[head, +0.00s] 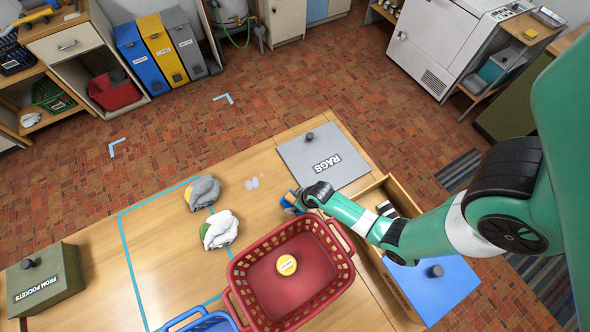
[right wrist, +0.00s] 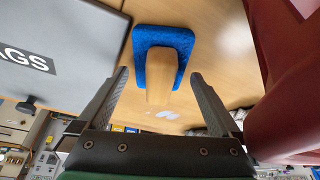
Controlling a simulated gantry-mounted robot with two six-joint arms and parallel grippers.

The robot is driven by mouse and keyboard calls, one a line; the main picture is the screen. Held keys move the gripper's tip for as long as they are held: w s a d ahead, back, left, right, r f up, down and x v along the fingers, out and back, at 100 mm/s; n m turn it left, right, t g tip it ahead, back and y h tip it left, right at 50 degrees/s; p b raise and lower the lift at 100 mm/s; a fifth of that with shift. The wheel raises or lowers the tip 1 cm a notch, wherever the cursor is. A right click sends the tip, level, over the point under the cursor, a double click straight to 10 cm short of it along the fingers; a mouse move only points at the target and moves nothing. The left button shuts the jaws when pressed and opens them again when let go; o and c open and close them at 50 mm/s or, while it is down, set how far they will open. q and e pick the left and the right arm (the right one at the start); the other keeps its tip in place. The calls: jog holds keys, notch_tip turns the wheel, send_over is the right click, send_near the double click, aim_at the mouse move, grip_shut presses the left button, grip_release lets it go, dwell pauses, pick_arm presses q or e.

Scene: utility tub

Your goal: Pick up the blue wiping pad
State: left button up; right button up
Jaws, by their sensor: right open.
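The blue wiping pad (right wrist: 185,42) has a pale wooden handle (right wrist: 160,80). In the right wrist view it lies on the wooden table top, with the handle pointing toward my right gripper (right wrist: 158,76). That gripper's two fingers are spread apart, one on each side of the handle's near end, with gaps showing on both sides. In the head view the pad (head: 288,200) shows small between the red basket and the grey RAGS lid, partly hidden by my right gripper (head: 297,199). My left gripper is not in view.
The grey RAGS lid (head: 300,160) lies beyond. Two crumpled cloths (head: 203,192) lie on the table to the left. A green FROM POCKETS box (head: 45,288) stands far left.

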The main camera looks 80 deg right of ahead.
aim_at(295, 199)
jog(key=shift+x, duration=0.9)
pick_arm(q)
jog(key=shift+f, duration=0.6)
pick_arm(e)
jog(key=shift+r, duration=0.15)
jog(key=c, duration=1.3)
notch_tip(295, 199, up, 10)
jog(key=p, duration=1)
jog(key=shift+r, duration=0.1)
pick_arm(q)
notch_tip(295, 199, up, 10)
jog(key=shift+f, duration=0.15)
pick_arm(e)
jog(key=o, duration=1)
jog(key=c, duration=0.7)
jog(key=shift+o, duration=0.2)
